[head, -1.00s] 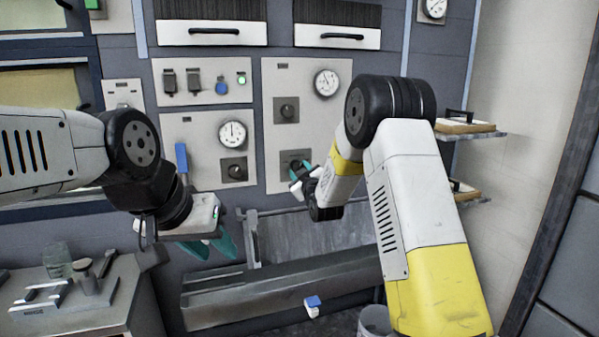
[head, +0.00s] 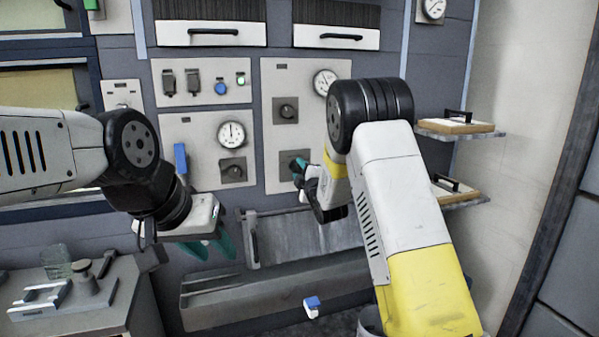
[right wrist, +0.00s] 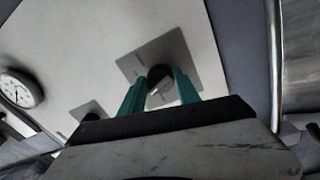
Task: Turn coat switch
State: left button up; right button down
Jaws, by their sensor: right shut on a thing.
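A dark rotary knob on a square grey plate (right wrist: 178,65) sits low on the tall right-hand control panel (head: 267,140). My right gripper (head: 299,168) is at this knob. In the right wrist view its two teal fingers (right wrist: 160,92) are on either side of the knob (right wrist: 159,74), shut on it. The forearm and fingers hide part of the knob in the head view. No readable label shows which switch it is. My left gripper (head: 212,248) hangs open and empty in front of the cabinet, left of the trough.
Another knob (head: 286,111) sits above the gripped one, and a third (head: 233,170) lies on the left panel below a gauge (head: 231,134). A blue lever (head: 180,158) is near my left wrist. A metal trough (head: 270,290) lies below; shelves (head: 455,137) stand right.

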jog(key=shift+f+n, duration=0.1)
jog(key=shift+n, duration=0.2)
jog(key=c, duration=0.9)
grip_release()
jog(key=v, duration=0.8)
jog(key=shift+a, duration=0.1)
